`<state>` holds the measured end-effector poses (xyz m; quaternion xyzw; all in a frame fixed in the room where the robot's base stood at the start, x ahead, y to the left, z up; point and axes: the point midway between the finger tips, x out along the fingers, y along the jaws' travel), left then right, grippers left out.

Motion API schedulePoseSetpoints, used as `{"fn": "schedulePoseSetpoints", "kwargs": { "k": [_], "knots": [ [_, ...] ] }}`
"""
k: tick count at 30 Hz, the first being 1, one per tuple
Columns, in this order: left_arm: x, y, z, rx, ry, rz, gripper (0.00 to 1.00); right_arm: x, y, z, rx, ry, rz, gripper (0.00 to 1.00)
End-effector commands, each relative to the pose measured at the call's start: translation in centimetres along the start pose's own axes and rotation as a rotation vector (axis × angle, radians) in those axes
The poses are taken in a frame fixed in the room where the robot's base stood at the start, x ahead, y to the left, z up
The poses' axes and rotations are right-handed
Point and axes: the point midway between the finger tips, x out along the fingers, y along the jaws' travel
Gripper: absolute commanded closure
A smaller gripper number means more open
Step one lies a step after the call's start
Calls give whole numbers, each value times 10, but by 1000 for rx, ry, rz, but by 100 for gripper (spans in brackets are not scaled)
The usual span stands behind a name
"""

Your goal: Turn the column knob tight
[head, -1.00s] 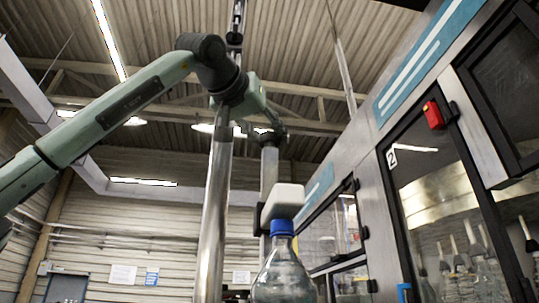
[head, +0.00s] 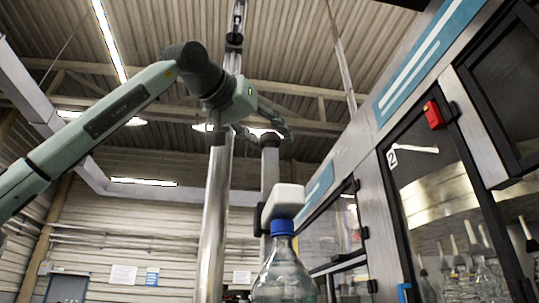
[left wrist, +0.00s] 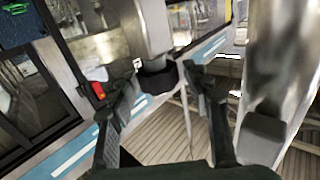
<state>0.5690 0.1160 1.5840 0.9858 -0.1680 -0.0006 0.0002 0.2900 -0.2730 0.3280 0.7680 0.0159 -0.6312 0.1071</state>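The column knob (left wrist: 157,77) is a dark, faceted cap on the end of a short silver post in the left wrist view. In the head view it is a small dark shape (head: 270,141) on top of the shorter post, partly hidden by my gripper. My left gripper (left wrist: 163,78) is open, with one finger on each side of the knob. Gaps show between fingers and knob in the wrist view. In the head view the left gripper (head: 273,123) is at the post top. My right gripper is in neither view.
A taller silver column (head: 216,215) stands close left of the knob post, near my wrist. A clear bottle with a blue cap (head: 282,227) is in front, below a white block (head: 285,197). The labelling machine (head: 365,180) with glazed doors fills the right side.

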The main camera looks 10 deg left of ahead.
Motion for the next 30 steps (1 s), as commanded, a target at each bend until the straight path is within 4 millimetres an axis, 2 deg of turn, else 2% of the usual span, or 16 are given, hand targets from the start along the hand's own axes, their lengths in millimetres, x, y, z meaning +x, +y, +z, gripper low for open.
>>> {"fn": "schedulePoseSetpoints", "kwargs": {
  "k": [11,14,24,30],
  "knots": [
    [-5,0,-1,1,2,0,46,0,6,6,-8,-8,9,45],
    [-17,-1,-1,2,3,-1,46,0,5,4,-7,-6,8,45],
    [-88,0,-1,1,5,0,46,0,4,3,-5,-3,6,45],
    [-114,0,0,1,2,-1,46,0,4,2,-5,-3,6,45]
  ]
}}
